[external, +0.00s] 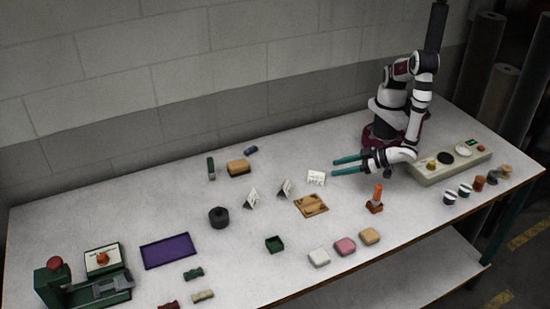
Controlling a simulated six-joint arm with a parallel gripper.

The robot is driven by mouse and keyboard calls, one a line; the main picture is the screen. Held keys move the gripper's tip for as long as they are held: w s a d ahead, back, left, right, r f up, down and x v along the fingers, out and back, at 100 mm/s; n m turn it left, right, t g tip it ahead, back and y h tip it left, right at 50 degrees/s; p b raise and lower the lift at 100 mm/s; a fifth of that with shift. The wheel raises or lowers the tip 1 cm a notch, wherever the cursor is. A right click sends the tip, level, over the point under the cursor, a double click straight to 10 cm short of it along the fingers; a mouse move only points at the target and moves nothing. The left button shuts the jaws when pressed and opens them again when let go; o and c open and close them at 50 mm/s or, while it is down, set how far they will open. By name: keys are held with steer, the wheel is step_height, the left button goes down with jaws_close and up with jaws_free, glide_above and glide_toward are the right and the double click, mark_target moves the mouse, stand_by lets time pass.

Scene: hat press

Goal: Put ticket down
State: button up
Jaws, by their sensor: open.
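Several small white cards that look like tickets stand mid-table. One card with dark markings (316,178) is just left of and in front of my fingertips. Two folded, tent-like cards stand further left, one a middle card (286,188) and one a left card (251,198). I cannot tell which is the task's ticket. My gripper (333,167) has two long teal fingers spread apart, pointing left. No object shows between them. Whether a finger touches the nearest card, and its height above the table, cannot be told.
A brown wooden board (311,205) and an orange stamp-like object (375,200) are in front of my gripper. A control box (450,164) is to the right. A purple tray (168,251) and green press (85,281) are far left. The back strip near the wall is mostly clear.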

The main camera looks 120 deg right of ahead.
steer(key=v, duration=0.3)
steer(key=shift+s+a+r, duration=0.15)
steer(key=shift+s+a, duration=0.1)
steer(key=shift+s, duration=0.05)
steer(key=w+a+y, duration=0.1)
steer(key=w, duration=0.1)
steer(key=w+a+m+g+y, duration=0.1)
steer(key=w+a+y, duration=0.1)
steer(key=shift+r+y, duration=0.2)
steer(key=shift+y, duration=0.1)
steer(key=w+a+r+g+y, duration=0.2)
steer(key=w+a+r+y, duration=0.15)
steer(key=r+y, duration=0.45)
steer(key=s+d+r+n+g+y, duration=0.1)
steer(key=s+d+r+n+g, duration=0.1)
steer(key=s+r, duration=0.25)
steer(key=s+d+r+g+h, duration=0.2)
steer(key=s+d+g, duration=0.2)
steer(key=s+d, duration=1.1)
steer(key=shift+s+d+r+g+h, duration=0.3)
steer(key=shift+s+g+h, duration=0.1)
steer(key=shift+s, duration=0.25)
